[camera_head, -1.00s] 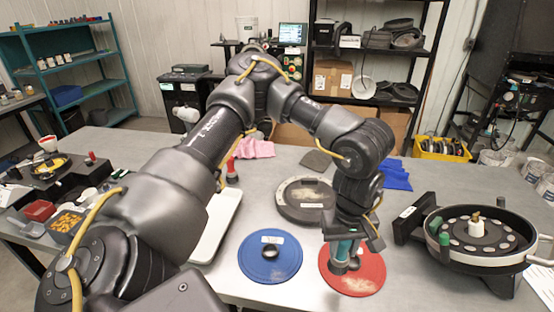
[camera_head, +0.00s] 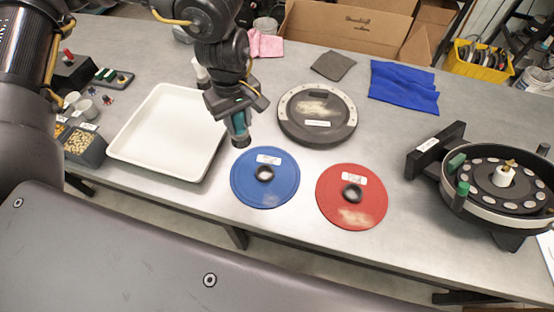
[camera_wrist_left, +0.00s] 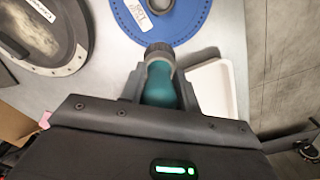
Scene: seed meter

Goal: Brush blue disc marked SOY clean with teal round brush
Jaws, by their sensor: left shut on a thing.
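The blue disc (camera_head: 248,190) lies flat on the grey table, with a white label, a dark central ring and a faint pale patch near its lower edge. The label is too small to read surely. It also shows at the top of the left wrist view (camera_wrist_left: 190,22). My left gripper (camera_head: 236,117) is shut on the teal round brush (camera_head: 239,127), whose dark bristle end points down by the disc's upper left edge. The brush sits between the fingers in the left wrist view (camera_wrist_left: 161,85). I cannot tell whether the bristles touch anything. My right gripper is out of view.
A red disc (camera_head: 335,195) with a pale dusty patch lies to the right. A dark round plate (camera_head: 318,135) lies behind. A white tray (camera_head: 165,135) is at left, the seed meter (camera_head: 480,205) at right. A blue cloth (camera_head: 404,88) lies farther back.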

